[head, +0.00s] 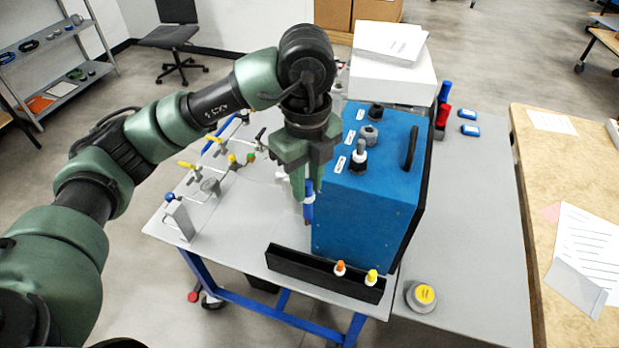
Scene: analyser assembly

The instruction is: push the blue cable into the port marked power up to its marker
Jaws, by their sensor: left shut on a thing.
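My left gripper (308,179) points down beside the left face of the blue analyser box (365,215). It is shut on the blue cable (308,211), a short upright blue piece with a pale band and a darker lower tip. The cable hangs in front of the box's left edge, below the level of its top. On the box top are several dark and grey round fittings (376,111), each with a small white label; the lettering is too small to read, so I cannot tell which is power. The nearest fitting (358,156) has a grey stem standing up. My right gripper is not in view.
A black trough (310,275) at the table's front holds orange (340,267) and yellow-topped (372,277) pieces. Valves and pipes (210,180) stand at left. A black handle (410,147) rises from the box. A grey, yellow-topped disc (424,294) lies right front. The right grey surface is mostly clear.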

